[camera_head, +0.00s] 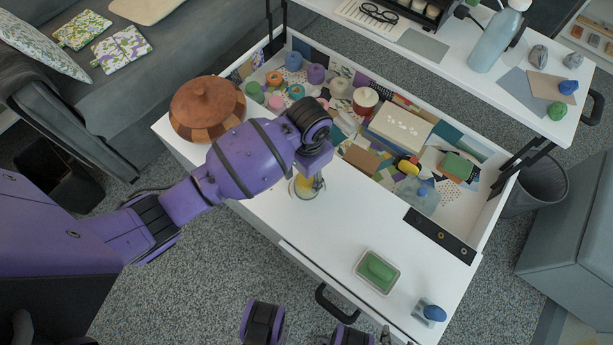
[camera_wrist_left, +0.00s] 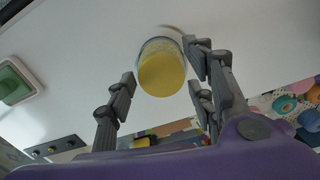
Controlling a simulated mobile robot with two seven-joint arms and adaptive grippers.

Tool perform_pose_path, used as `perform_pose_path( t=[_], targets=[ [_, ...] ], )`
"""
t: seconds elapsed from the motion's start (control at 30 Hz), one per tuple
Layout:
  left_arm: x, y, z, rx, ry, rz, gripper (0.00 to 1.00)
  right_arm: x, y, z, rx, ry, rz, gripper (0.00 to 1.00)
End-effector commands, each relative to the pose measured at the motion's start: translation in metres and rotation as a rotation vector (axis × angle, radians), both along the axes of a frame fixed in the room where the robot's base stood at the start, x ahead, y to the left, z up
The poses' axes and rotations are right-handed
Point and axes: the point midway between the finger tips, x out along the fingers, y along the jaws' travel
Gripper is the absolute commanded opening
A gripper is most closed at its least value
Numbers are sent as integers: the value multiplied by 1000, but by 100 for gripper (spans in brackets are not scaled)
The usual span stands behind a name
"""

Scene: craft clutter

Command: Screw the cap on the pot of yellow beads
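The pot of yellow beads (camera_head: 305,187) stands on the white desktop below my left gripper (camera_head: 312,172). In the left wrist view the pot (camera_wrist_left: 162,72) is a clear round jar with yellow showing in it, between the fingers of my left gripper (camera_wrist_left: 160,65). The fingers are spread, with a narrow gap on the left side; whether the right fingers touch the jar is unclear. No cap is held between the fingertips. I cannot pick out the cap in either view. Parts of my right arm show at the bottom edge of the head view, its gripper unclear.
A brown wooden lidded bowl (camera_head: 207,107) stands at the desk's left corner. Behind is a tray area of craft pots and a white box (camera_head: 399,127). A green block in a dish (camera_head: 377,271) and a blue item (camera_head: 434,313) sit at right front. The desktop between is clear.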

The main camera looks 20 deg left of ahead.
Motion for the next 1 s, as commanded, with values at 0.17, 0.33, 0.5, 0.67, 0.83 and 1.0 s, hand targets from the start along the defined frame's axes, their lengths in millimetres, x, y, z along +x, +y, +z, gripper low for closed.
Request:
perform_pose_path(
  t=[0.17, 0.33, 0.5, 0.67, 0.83, 1.0],
  targets=[
    [0, 0, 0, 0, -1, 2, 49, 0, 0, 0, 0, 0, 0, 40],
    [0, 0, 0, 0, -1, 3, 62, -2, 0, 0, -1, 3, -1, 40],
    [0, 0, 0, 0, -1, 4, 71, -5, -1, 0, -1, 9, -2, 40],
    [0, 0, 1, 0, -1, 4, 71, -8, -2, -1, -3, 13, -4, 40],
    [2, -1, 9, -2, -3, 4, 71, -6, -1, 0, -2, 10, -6, 40],
    [3, -2, 39, -2, -7, 3, 71, -5, -1, 0, -1, 9, -4, 40]
  ],
)
